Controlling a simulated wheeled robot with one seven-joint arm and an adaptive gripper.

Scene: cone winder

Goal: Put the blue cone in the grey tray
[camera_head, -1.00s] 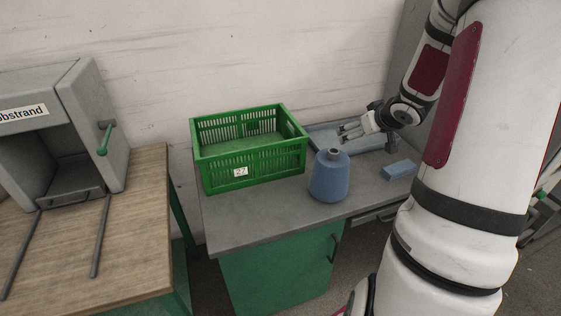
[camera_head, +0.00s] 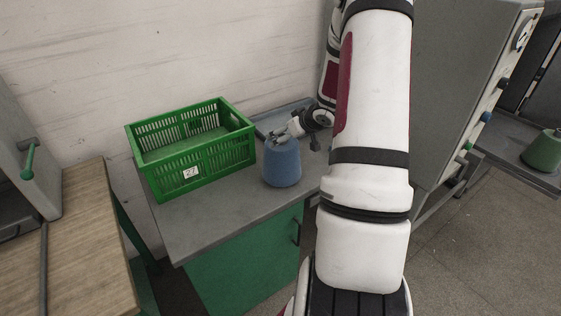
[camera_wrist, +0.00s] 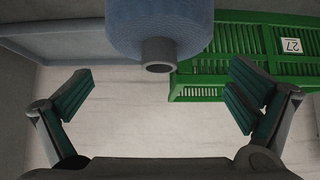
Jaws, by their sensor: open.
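The blue cone (camera_head: 282,165) stands upright on the grey-topped bench. It shows in the wrist view (camera_wrist: 160,22) at the top middle, its grey tube end pointing down the picture. My gripper (camera_head: 280,135) is at the cone's top in the head view. In the wrist view my gripper (camera_wrist: 160,92) is open, one finger on each side and nothing between the fingertips; the cone's tube end is just above that gap. The grey tray (camera_head: 274,119) lies behind the cone, partly hidden by the cone and my arm. It also shows in the wrist view (camera_wrist: 75,47) at upper left.
A green slatted crate (camera_head: 195,158) with a label stands left of the cone, close to the tray. A wall is behind the bench. The bench top (camera_head: 210,215) in front of the crate is clear. A grey machine (camera_head: 455,110) stands at right.

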